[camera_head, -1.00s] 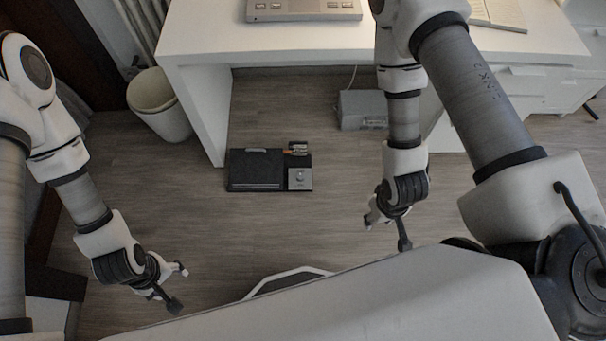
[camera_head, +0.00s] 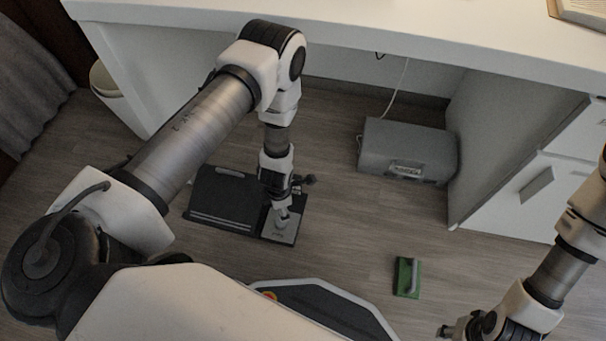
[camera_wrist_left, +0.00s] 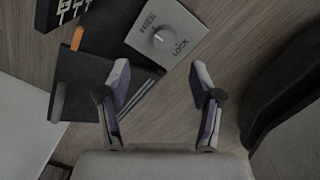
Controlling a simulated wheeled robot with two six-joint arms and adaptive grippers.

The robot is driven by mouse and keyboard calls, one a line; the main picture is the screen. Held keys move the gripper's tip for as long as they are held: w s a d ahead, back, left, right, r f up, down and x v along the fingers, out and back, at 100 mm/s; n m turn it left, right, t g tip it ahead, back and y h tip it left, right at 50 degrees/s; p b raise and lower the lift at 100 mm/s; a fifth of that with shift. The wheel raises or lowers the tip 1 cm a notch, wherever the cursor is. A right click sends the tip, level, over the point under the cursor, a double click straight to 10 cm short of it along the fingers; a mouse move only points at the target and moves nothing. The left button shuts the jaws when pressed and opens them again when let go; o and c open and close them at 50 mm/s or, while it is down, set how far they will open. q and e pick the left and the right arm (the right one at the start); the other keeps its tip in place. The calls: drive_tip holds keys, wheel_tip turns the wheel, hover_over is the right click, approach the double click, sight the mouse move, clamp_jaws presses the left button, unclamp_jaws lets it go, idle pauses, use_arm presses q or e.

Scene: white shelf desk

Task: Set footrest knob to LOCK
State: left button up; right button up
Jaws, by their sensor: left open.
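The dark footrest (camera_head: 228,197) lies on the floor under the desk, with a light grey knob plate (camera_head: 281,231) at its right end. I cannot tell for sure which word the knob points to. My left gripper (camera_head: 295,198) is above the plate and partly hides it. In the wrist view its fingers (camera_wrist_left: 161,88) are open and empty, with the knob beyond the tips. My right gripper (camera_head: 466,327) is at the bottom right, away from the footrest, its fingers unclear.
A grey box (camera_head: 408,150) with a cable stands under the desk (camera_head: 340,38). A green object (camera_head: 408,277) lies on the floor to the right. A drawer cabinet (camera_head: 525,200) stands at right, a bin (camera_head: 105,82) at left. Floor between footrest and green object is clear.

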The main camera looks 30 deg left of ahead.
sight(281, 223)
use_arm(q)
drive_tip(key=f, duration=0.1)
drive_tip(key=s+f+b, duration=0.1)
drive_tip(key=f, duration=0.1)
drive_tip(key=shift+f, duration=0.15)
drive_tip(key=f+b, duration=0.2)
drive_tip(key=f, duration=0.1)
drive_tip(key=f+b, duration=0.2)
drive_tip(key=f, duration=0.2)
drive_tip(key=shift+w+a+f, duration=0.1)
drive_tip(key=shift+a+f, duration=0.1)
drive_tip(key=shift+f, duration=0.05)
use_arm(e)
wheel_tip(281, 223, down, 7)
drive_tip(key=shift+r, duration=0.2)
drive_tip(key=shift+s+a, duration=0.1)
use_arm(q)
drive_tip(key=c, duration=1.1)
